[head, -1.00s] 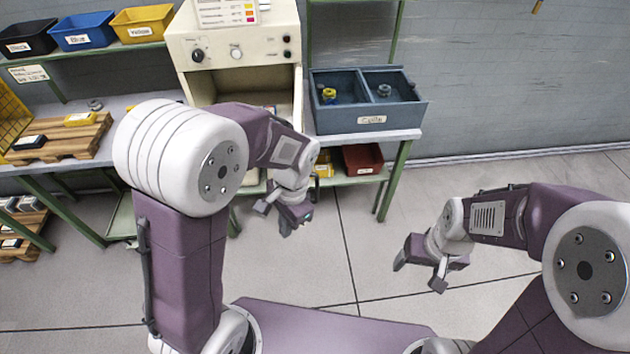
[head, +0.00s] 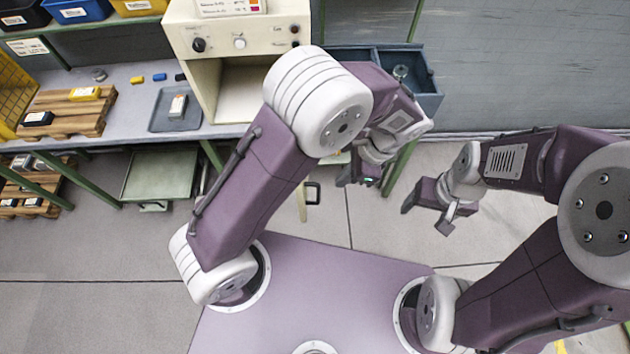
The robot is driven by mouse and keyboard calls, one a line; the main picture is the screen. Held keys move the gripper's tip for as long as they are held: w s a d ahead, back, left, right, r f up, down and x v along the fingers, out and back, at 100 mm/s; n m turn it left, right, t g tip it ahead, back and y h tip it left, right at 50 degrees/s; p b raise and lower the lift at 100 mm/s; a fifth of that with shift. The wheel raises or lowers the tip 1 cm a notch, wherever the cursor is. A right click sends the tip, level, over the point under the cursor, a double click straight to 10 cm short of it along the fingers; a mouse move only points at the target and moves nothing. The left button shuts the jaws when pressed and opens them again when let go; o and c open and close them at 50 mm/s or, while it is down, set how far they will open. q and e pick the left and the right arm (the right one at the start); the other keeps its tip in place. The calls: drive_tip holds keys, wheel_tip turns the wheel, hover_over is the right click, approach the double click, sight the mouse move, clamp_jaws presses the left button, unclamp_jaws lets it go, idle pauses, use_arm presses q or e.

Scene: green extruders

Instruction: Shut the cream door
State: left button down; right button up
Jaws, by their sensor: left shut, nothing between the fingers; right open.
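The cream machine (head: 179,38) stands on the bench with its chamber (head: 240,92) open at the front. A narrow cream piece with a dark handle (head: 313,193) shows below it, beside my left arm. It looks like part of the cream door (head: 302,205) standing open, but my arm hides most of it. My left gripper (head: 358,181) is shut and empty, to the right of that handle and apart from it in the picture. My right gripper (head: 427,214) is open and empty, over the floor further right.
A blue-grey divided bin (head: 430,100) is partly behind my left arm. On the bench to the left are a grey tray (head: 158,121) and a wooden pallet (head: 60,124). A green bench leg (head: 398,172) stands behind my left gripper. Floor is clear at lower left.

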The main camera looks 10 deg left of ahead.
use_arm(q)
drive_tip(key=s+a+f+p, duration=0.2)
drive_tip(key=a+f+p, duration=0.1)
drive_tip(key=a+f, duration=0.4)
drive_tip(key=shift+x, duration=0.95)
use_arm(e)
drive_tip(key=shift+s+d+r, duration=0.1)
drive_tip(key=shift+s+r, duration=0.15)
drive_tip(key=shift+r, duration=0.65)
drive_tip(key=shift+s+r, duration=0.2)
drive_tip(key=shift+r, duration=0.65)
use_arm(q)
drive_tip(key=shift+s+d, duration=0.1)
drive_tip(key=shift+d, duration=0.05)
